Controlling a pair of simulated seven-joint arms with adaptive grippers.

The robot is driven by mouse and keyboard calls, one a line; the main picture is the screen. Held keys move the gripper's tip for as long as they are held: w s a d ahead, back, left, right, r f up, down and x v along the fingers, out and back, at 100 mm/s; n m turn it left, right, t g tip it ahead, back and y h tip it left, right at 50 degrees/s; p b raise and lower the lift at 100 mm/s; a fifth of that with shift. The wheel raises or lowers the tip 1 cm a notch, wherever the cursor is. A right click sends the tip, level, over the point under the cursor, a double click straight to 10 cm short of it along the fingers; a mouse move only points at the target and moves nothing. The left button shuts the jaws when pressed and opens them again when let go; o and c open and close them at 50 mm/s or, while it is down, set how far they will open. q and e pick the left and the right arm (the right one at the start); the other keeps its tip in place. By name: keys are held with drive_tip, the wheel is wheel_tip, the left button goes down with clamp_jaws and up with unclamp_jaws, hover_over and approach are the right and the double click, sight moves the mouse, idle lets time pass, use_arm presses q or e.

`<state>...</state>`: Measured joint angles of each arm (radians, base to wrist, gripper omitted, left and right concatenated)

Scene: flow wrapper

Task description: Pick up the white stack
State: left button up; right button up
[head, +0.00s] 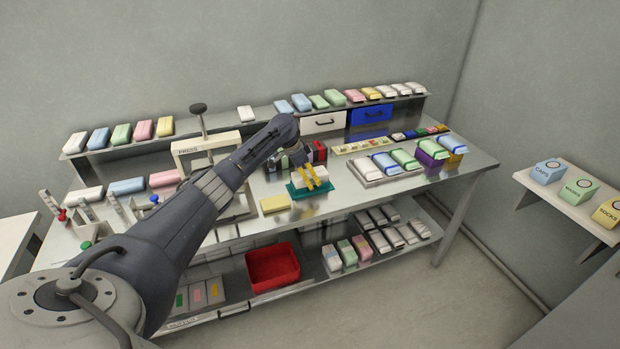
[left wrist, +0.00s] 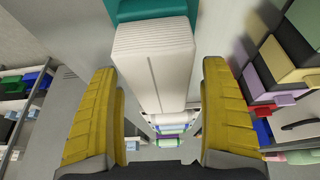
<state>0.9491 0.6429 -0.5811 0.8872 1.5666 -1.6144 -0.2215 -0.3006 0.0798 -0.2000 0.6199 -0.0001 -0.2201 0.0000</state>
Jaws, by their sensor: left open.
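The white stack (left wrist: 152,55) is a block of thin white layers with a grooved end. It sits on a teal base (left wrist: 150,9). In the head view the stack (head: 299,178) and its teal base (head: 300,193) are on the metal bench near its middle, partly hidden by my yellow fingers. My left gripper (head: 320,184) is open at the stack. In the left wrist view its yellow fingers (left wrist: 158,70) stand on either side of the stack, with a visible gap on both sides. My right gripper is not in view.
A yellow pad (head: 275,204) lies left of the teal base. A rack with red and dark blocks (head: 319,152) stands just behind. A press frame (head: 207,145) is to the left, and a tray of coloured packs (head: 367,179) to the right. Bare bench lies in front.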

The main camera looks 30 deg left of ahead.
use_arm(q)
drive_tip(key=shift+c, duration=0.2)
drive_tip(key=c, duration=1.1)
drive_tip(key=shift+o, duration=0.2)
drive_tip(key=shift+r, duration=0.1)
